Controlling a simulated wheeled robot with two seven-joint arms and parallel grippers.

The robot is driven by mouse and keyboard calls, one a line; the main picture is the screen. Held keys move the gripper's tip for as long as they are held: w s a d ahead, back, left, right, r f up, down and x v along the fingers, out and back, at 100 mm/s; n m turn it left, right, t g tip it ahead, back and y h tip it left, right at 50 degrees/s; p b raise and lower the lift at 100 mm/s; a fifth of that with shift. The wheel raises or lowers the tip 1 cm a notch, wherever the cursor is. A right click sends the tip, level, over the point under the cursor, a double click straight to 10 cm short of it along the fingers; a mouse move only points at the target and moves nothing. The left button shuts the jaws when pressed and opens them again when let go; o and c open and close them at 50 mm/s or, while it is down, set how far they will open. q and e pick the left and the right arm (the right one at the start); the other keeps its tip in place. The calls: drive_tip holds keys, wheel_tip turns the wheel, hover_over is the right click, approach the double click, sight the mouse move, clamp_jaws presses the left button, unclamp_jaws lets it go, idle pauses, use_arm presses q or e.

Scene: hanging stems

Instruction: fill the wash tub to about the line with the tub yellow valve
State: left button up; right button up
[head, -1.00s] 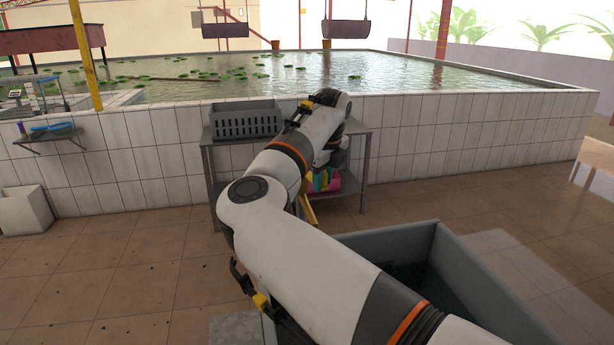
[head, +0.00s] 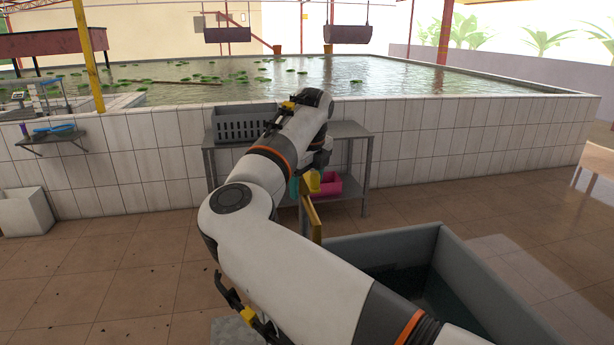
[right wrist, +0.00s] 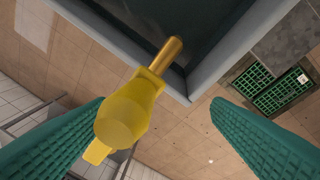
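The grey wash tub (head: 400,238) stands on the floor at lower right, with a dark inside; no fill line or clear water level shows. The yellow valve (head: 314,183) is near its far left corner, partly hidden by my right arm. In the right wrist view the valve (right wrist: 130,110) is a yellow body with a brass spout (right wrist: 168,55) pointing over the tub's rim (right wrist: 205,92). My right gripper (right wrist: 160,105) is open, its green fingers on either side of the valve with visible gaps. It also shows in the head view (head: 304,186), largely hidden. My left gripper is out of view.
A grey table (head: 350,130) with a slotted crate (head: 228,125) stands against the tiled pond wall (head: 460,140). A pink item (head: 350,187) lies on its lower shelf. Tiled floor at left is open.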

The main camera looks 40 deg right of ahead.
drive_tip(key=shift+s+d+r, duration=0.1)
drive_tip(key=shift+s+d, duration=0.1)
drive_tip(key=shift+d, duration=0.1)
drive_tip(key=shift+r+p, duration=0.3)
drive_tip(key=shift+r, duration=0.05)
drive_tip(key=shift+w+d+r+p+v, duration=0.1)
drive_tip(key=shift+w+d+p+v, duration=0.15)
drive_tip(key=shift+p+v, duration=0.75)
drive_tip(key=shift+w+d+r+p+v, duration=0.1)
drive_tip(key=shift+w+d+p+v, duration=0.2)
drive_tip(key=shift+v, duration=1.3)
drive_tip(key=shift+w+p+v, duration=0.15)
drive_tip(key=shift+p+v, duration=0.55)
drive_tip(key=shift+v, duration=0.6)
drive_tip(key=shift+r, duration=0.1)
